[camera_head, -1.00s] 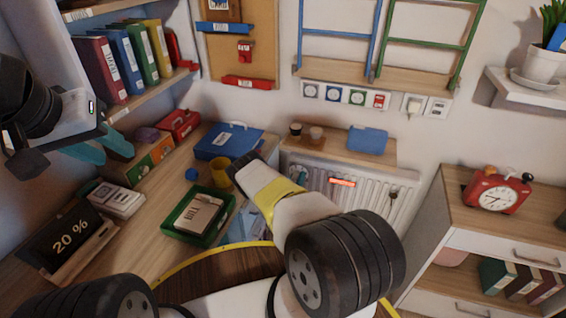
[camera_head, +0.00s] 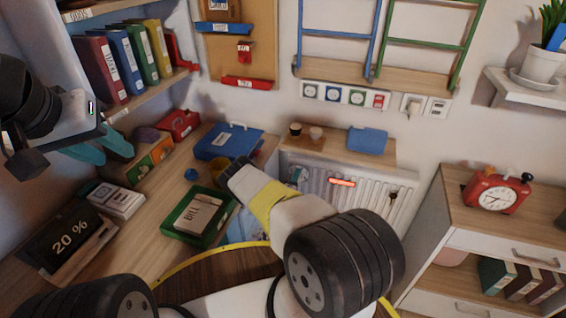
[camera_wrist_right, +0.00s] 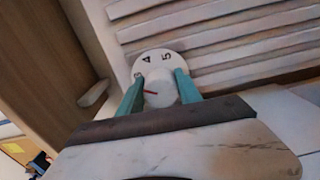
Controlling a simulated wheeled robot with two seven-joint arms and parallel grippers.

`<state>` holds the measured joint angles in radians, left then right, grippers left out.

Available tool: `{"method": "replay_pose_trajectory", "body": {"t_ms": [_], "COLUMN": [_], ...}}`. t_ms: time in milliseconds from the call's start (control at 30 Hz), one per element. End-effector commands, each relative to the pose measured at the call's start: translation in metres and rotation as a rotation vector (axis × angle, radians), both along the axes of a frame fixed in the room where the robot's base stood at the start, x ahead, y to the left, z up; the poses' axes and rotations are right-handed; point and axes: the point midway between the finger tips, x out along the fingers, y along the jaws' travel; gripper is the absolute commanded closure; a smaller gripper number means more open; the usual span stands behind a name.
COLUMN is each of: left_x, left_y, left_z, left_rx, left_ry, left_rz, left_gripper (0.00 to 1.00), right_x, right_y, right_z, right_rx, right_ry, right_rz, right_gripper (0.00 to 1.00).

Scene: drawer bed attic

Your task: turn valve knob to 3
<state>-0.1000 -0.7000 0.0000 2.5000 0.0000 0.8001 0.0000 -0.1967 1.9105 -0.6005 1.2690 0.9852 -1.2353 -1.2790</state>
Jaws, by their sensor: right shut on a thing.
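The white valve knob (camera_wrist_right: 159,88) has a red pointer line on its face. It sits on a pale round dial (camera_wrist_right: 160,62) where I can read 4 and 5. The pointer aims left, toward a mark partly hidden by a finger; I cannot read that mark. My right gripper (camera_wrist_right: 160,92) has its teal fingers shut on the knob, one on each side. In the head view my right wrist and forearm mostly hide this spot. My left gripper (camera_head: 100,148) is open and empty at the left, in front of the shelf.
The radiator (camera_head: 345,190) stands beside the knob, under a small wooden shelf (camera_head: 340,150). The desk at left holds a green tray (camera_head: 172,232), a blue case (camera_head: 228,143) and a dark 20 % sign (camera_head: 72,238). A drawer cabinet (camera_head: 480,243) stands at right.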

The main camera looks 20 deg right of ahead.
Motion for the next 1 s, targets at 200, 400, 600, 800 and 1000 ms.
{"method": "replay_pose_trajectory", "body": {"t_ms": [200, 400, 600, 800, 1000], "left_x": [0.0, 0.0, 0.0, 0.0, 0.0], "left_y": [0.0, 0.0, 0.0, 0.0, 0.0], "left_z": [0.0, 0.0, 0.0, 0.0, 0.0], "left_rx": [0.0, 0.0, 0.0, 0.0, 0.0], "left_ry": [0.0, 0.0, 0.0, 0.0, 0.0], "left_rz": [0.0, 0.0, 0.0, 0.0, 0.0], "left_gripper": [0.64, 0.64, 0.64, 0.64, 0.64], "right_x": [-0.0007, -0.0007, -0.0008, -0.0009, -0.0008], "right_y": [0.0015, 0.0014, 0.0014, 0.0014, 0.0011], "right_z": [-0.0017, -0.0018, -0.0019, -0.002, -0.0016], "right_rx": [-0.076, -0.109, -0.117, -0.116, -0.116], "right_ry": [0.062, 0.087, 0.094, 0.094, 0.092], "right_rz": [0.002, 0.002, 0.002, 0.002, 0.001], "right_gripper": [0.99, 0.99, 0.99, 0.99, 0.37]}}
